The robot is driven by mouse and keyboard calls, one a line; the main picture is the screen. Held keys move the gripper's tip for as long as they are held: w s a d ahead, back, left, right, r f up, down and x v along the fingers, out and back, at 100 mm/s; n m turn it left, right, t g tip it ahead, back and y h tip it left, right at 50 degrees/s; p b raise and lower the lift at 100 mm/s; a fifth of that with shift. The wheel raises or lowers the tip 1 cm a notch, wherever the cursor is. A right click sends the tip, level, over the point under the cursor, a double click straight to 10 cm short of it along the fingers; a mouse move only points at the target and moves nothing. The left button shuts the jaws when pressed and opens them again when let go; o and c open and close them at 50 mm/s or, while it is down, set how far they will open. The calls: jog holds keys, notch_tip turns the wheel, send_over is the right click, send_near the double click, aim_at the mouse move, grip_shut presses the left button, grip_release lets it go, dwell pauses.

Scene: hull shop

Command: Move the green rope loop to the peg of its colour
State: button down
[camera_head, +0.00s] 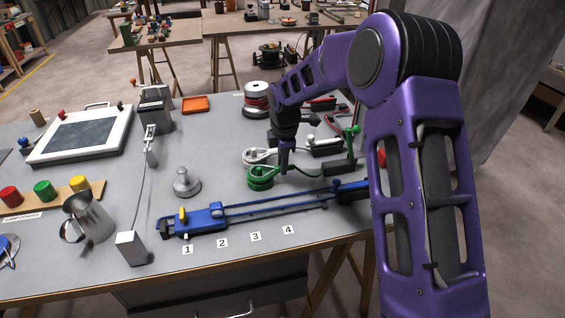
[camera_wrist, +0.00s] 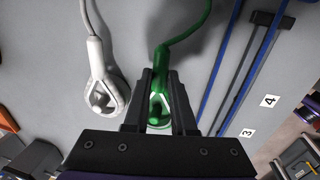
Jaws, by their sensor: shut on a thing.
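The green rope loop (camera_head: 262,171) is low over the grey bench, below and left of my gripper (camera_head: 283,172) in the head view. In the wrist view my gripper (camera_wrist: 161,75) has its two black fingers on either side of the green loop's eye (camera_wrist: 159,103) and is shut on it. Its green rope runs on to the upper right there. Something round with a pale rim shows under the eye, partly hidden by the fingers. A white rope loop (camera_wrist: 104,96) lies beside it on the left. I cannot tell which thing is the green peg.
A blue clamp bar (camera_head: 240,212) lies in front, above number cards (camera_head: 255,236). A grey metal knob-like piece (camera_head: 186,183) stands left of the green loop. A wooden strip (camera_head: 96,188) with red, green and yellow round pieces is at left, behind a metal jug (camera_head: 88,218).

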jog(key=shift+c, duration=1.3)
grip_release()
jog(key=shift+r, duration=0.1)
jog(key=shift+r+p, duration=3.1)
jog(key=shift+r, duration=0.85)
jog(key=shift+w, duration=0.1)
